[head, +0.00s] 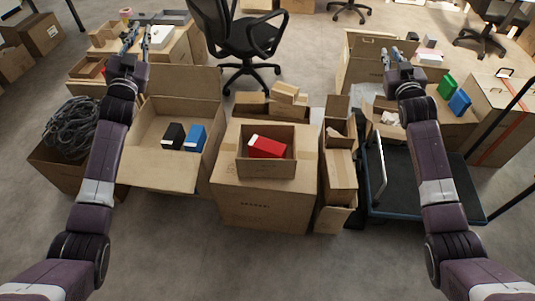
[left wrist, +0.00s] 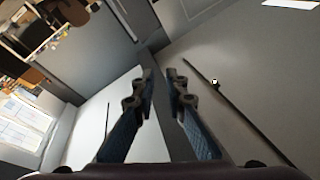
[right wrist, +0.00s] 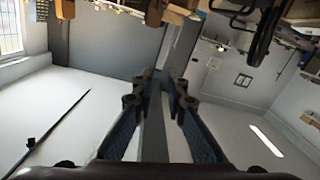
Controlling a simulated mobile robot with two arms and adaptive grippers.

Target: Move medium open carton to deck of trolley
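Open cartons of different sizes stand ahead; I cannot tell for sure which is the medium one. A wide open carton (head: 160,108) at the left holds a black and a blue box. A smaller open carton (head: 267,170) with a red box sits on a closed carton. A narrow open carton (head: 341,170) stands right of that. The trolley's dark deck (head: 402,190) is at the right, partly hidden by my right arm. My left gripper (head: 133,38) and right gripper (head: 392,57) are raised, apart from the cartons. Both wrist views show parted, empty fingers.
A carton of dark cables (head: 72,128) is at the left. An office chair (head: 240,40) stands behind the cartons. A carton with red tape (head: 500,115) and a dark handle bar are at the right. The floor in front is clear.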

